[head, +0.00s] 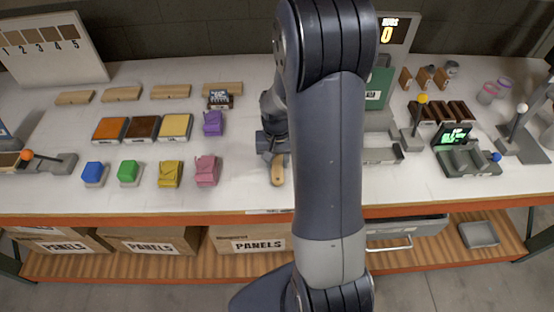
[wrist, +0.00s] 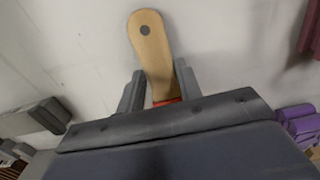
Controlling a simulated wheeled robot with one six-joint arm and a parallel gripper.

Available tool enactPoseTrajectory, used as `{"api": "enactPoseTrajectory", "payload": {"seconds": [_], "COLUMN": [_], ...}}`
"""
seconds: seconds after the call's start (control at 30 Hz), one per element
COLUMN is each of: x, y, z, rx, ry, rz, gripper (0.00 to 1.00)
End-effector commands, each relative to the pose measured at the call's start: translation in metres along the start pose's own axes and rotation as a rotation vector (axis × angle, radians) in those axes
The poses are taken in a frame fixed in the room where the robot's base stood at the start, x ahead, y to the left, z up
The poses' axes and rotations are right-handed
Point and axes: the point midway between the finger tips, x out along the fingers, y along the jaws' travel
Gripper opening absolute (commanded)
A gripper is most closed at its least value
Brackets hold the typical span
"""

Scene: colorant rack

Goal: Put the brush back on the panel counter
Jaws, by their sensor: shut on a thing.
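The brush (head: 278,172) shows as a light wooden handle with a dark spot near its rounded end. In the wrist view the handle (wrist: 151,45) points away between my fingers, with a bit of red at its near end. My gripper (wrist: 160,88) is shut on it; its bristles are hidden. In the head view my gripper (head: 273,148) is over the middle of the white counter (head: 245,185), near the front edge. I cannot tell whether the brush touches the counter.
A grey tray (head: 382,156) lies to the right, partly behind my arm. Bare counter surrounds the brush. Panel boxes (head: 250,240) are on the shelf below.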

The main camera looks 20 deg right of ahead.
Motion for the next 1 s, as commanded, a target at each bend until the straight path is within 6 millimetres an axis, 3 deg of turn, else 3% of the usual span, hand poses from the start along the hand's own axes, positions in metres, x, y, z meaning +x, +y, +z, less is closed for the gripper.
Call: {"api": "enactPoseTrajectory", "payload": {"seconds": [0.37,0.4,0.63,1.0], "x": [0.0073,0.0067,0.0064,-0.002], "y": [0.0,0.0,0.0,-0.0002], "z": [0.0001,0.0001,0.0001,-0.0006], "rx": [0.001,0.001,0.001,0.001], "ry": [0.001,0.001,0.0,0.003], "rz": [0.0,0.0,0.0,-0.001], "gripper": [0.0,0.37,0.55,0.55]}}
